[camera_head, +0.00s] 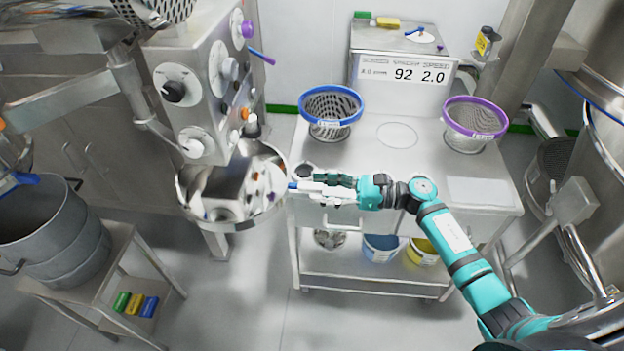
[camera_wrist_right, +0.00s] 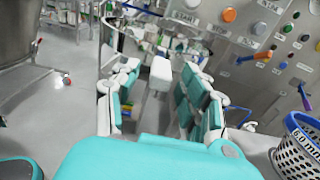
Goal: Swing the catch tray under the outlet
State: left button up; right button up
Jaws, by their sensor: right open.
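The catch tray (camera_head: 270,207) is a round, shiny metal pan below the front of the grey machine housing (camera_head: 205,85) in the head view. Its mirror-like inside reflects the coloured knobs. The outlet itself I cannot make out. My right gripper (camera_head: 298,187) is at the tray's right rim, fingers pointing left. In the wrist view the right gripper (camera_wrist_right: 160,78) is open, with the tray's shiny wall (camera_wrist_right: 150,38) ahead. A pale blocky piece (camera_wrist_right: 160,70) shows between the fingers; I cannot tell whether it is the tray's handle. No contact is clear. My left gripper is out of view.
A steel cart (camera_head: 400,170) stands right of the tray, bearing a blue-rimmed basket (camera_head: 331,108), a purple-rimmed basket (camera_head: 474,120) and a display box (camera_head: 405,72). A grey pot (camera_head: 50,235) stands on a stand at left.

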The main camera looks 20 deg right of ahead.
jog(key=shift+p+x, duration=0.3)
jog(key=shift+x, duration=0.95)
grip_shut()
